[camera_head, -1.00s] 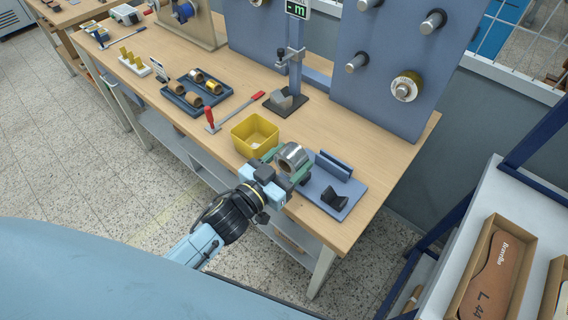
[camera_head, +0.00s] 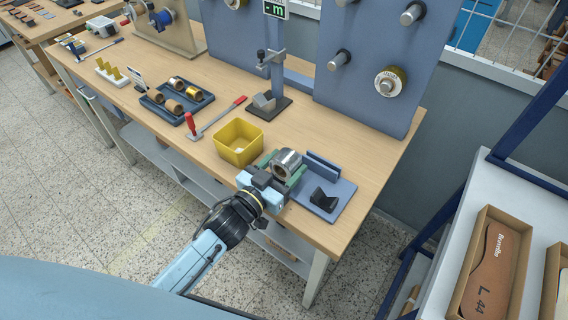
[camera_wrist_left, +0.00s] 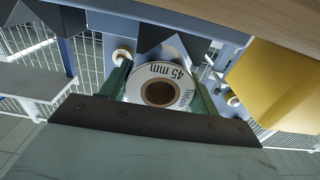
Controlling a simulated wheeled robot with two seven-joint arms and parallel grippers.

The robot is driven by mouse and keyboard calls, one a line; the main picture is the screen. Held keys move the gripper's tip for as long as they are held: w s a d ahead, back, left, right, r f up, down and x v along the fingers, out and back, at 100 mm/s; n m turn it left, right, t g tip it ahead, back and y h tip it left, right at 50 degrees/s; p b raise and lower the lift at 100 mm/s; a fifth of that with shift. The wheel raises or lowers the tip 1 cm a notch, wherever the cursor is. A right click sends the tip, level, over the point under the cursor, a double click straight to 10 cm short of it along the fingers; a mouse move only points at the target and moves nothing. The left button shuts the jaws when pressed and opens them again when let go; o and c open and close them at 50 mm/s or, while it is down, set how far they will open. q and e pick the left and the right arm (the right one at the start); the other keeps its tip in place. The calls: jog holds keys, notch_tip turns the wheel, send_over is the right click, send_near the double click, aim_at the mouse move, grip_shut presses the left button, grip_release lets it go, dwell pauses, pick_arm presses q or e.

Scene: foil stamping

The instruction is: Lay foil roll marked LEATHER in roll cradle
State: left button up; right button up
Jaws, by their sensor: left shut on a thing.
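My left gripper (camera_head: 282,168) is shut on a silver foil roll (camera_head: 288,161), with its green fingers on either side of the roll. In the left wrist view the roll (camera_wrist_left: 146,76) shows its white end face around a brown core. I read "45 mm" there; the other printing is too cut off to read, so I cannot tell if it says LEATHER. The roll cradle (camera_head: 345,203) is a blue-grey plate with upright walls and a dark V-block (camera_head: 324,199), just right of the roll. The V-block looks empty. My right gripper is not in view.
A yellow bin (camera_head: 238,146) stands just behind and left of my gripper. A dark tray (camera_head: 180,112) with several rolls, a red-handled tool (camera_head: 192,126) and a stand (camera_head: 272,104) are further back. A pegboard (camera_head: 365,90) rises behind the cradle. The table edge is close in front.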

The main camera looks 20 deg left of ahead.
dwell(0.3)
pick_arm(q)
jog(key=o, duration=1.2)
jog(key=shift+f, duration=0.1)
jog(key=v, duration=1.3)
jog(key=shift+s, duration=0.2)
jog(key=s+a+f+n+g+y+b, duration=0.1)
jog(key=s+a+f+g, duration=0.1)
jog(key=f, duration=0.7)
jog(key=s+a+f+g+y, duration=0.1)
jog(key=s+f+g+y, duration=0.15)
jog(key=f, duration=0.75)
jog(key=s+a+f+n+g+y+b, duration=0.1)
jog(key=s+a+f+g, duration=0.1)
jog(key=f, duration=0.7)
jog(key=s+f+g, duration=0.3)
jog(key=s+f, duration=0.3)
jog(key=s, duration=0.2)
jog(key=s+a+f+g+y+b, duration=0.1)
jog(key=s+f+g, duration=0.2)
jog(key=s+f, duration=0.3)
jog(key=s+a+f+g, duration=0.1)
jog(key=s+f+g, duration=0.2)
jog(key=s+f, duration=0.4)
jog(key=shift+s+g+y, duration=0.25)
jog(key=shift+s+y, duration=0.1)
jog(key=shift+s, duration=1.1)
